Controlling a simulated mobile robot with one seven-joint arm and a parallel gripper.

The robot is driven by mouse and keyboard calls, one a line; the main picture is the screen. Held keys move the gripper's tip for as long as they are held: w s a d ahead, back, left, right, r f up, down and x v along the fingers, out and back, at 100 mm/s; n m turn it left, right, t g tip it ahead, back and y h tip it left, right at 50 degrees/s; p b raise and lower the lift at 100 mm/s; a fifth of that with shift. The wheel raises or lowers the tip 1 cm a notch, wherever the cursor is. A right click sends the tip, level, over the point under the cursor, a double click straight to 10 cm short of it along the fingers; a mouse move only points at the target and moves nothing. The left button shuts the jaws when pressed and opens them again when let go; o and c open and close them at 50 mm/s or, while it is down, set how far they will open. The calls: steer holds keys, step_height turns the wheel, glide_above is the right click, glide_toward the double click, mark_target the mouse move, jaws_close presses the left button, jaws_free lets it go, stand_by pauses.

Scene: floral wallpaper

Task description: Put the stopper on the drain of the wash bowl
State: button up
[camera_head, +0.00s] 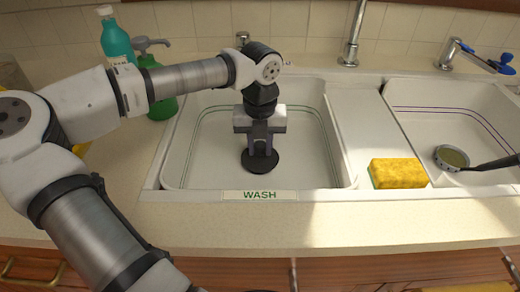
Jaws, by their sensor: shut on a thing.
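The wash bowl (303,160) is the left basin, with a green "WASH" label (260,195) on its front rim. My gripper (260,147) points straight down inside this bowl, near its middle. It is shut on the stopper (260,165), a black round disc held flat below the fingers. The disc is low, close to the bowl floor; I cannot tell whether it touches the floor. The drain is not visible; the stopper and gripper may cover it.
A yellow sponge (398,173) lies on the ledge between the basins. Teal (117,42) and green (160,90) bottles stand behind left. Taps (352,40) rise at the back. The front counter (300,232) is clear.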

mark_target(260, 144)
steer(key=shift+f, duration=0.95)
steer(key=shift+f, duration=0.1)
steer(key=shift+f+b, duration=0.15)
steer(key=shift+b, duration=0.15)
steer(key=o, duration=1)
steer(key=shift+r, duration=0.2)
step_height(260, 144, up, 12)
steer(key=shift+r+p, duration=0.1)
steer(key=shift+p, duration=0.25)
